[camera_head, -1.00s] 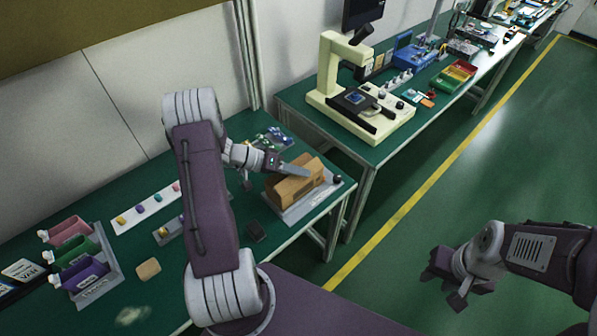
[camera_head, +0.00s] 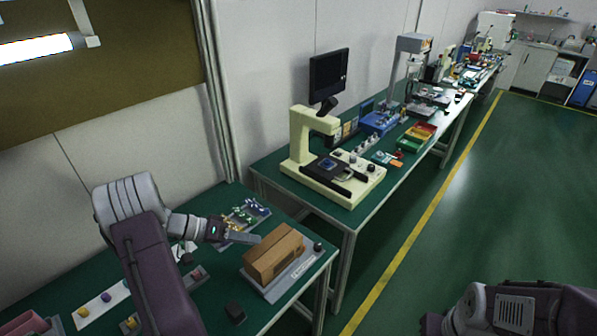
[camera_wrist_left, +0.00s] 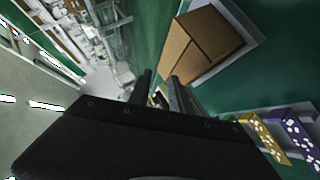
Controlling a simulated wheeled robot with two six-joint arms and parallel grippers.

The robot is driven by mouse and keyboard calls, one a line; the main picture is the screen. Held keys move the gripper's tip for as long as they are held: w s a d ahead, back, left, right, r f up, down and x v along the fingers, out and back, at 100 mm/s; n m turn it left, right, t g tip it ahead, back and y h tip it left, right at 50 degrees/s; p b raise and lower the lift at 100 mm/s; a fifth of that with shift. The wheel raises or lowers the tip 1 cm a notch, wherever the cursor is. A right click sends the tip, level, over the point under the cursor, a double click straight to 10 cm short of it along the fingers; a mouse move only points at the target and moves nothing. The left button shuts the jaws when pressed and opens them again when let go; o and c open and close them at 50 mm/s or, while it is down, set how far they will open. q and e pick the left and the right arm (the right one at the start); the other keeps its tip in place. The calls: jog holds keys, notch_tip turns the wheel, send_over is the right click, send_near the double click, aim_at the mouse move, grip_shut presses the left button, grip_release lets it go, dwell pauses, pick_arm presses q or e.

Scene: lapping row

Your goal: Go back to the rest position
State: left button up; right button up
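My left gripper (camera_head: 252,238) hangs over the near green table, just left of a brown cardboard box (camera_head: 275,254). It also shows in the left wrist view (camera_wrist_left: 160,78), with its two fingers apart and nothing visible between them. In that view the box (camera_wrist_left: 200,45) lies to the right of the fingers. The box sits on a grey tray (camera_head: 268,291). My right arm is at the bottom right of the head view; its gripper (camera_head: 432,324) is cut off by the lower edge, and its fingers are hidden.
A cream microscope (camera_head: 302,145) and a black monitor (camera_head: 328,75) stand on the farther bench. A tray of small coloured parts (camera_head: 244,214) lies behind my left gripper. A dark block (camera_head: 235,312) lies near the table's front. The green floor to the right is clear.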

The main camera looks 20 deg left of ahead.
pick_arm(q)
jog(key=shift+w+d, duration=0.1)
jog(key=shift+d, duration=0.2)
jog(key=w+d+r+m+g, duration=0.2)
jog(key=d+r+m, duration=0.15)
jog(key=d, duration=0.45)
jog(key=s+d+r+m+g+y+p, duration=0.1)
jog(key=s+d+m+g, duration=0.15)
jog(key=d, duration=0.25)
jog(key=s+d+r+m+g, duration=0.1)
jog(key=s+d+r+g, duration=0.1)
jog(key=s+d, duration=0.3)
jog(key=s+d+f+g+y, duration=0.2)
jog(key=s+f+y, duration=0.1)
jog(key=s+y, duration=0.3)
jog(key=s+a+f+n+t+y, duration=0.1)
jog(key=a+f+n+t+y, duration=0.2)
jog(key=a+n, duration=0.4)
jog(key=shift+s+f+n, duration=0.2)
jog(key=shift+f+n, duration=0.2)
